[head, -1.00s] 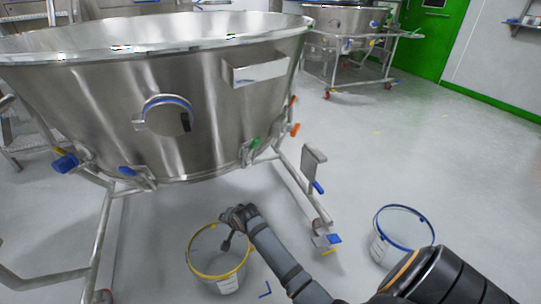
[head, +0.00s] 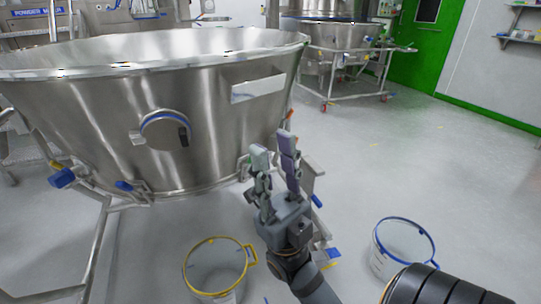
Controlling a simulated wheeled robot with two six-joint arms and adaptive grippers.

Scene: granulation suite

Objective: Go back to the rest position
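My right gripper (head: 274,162) is raised in front of the large steel vessel (head: 85,120), near its lower right side. Its two fingers point up and stand apart, with nothing between them. A bucket with a yellow rim (head: 217,241) stands on the floor just left of and below the gripper, apart from it. My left gripper is outside the view.
A bucket with a blue rim (head: 404,243) stands on the floor at the right. The vessel's wheeled frame (head: 97,245) reaches down around the left. A second steel vessel (head: 336,36) stands at the back. The floor (head: 440,160) at the right is mostly clear.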

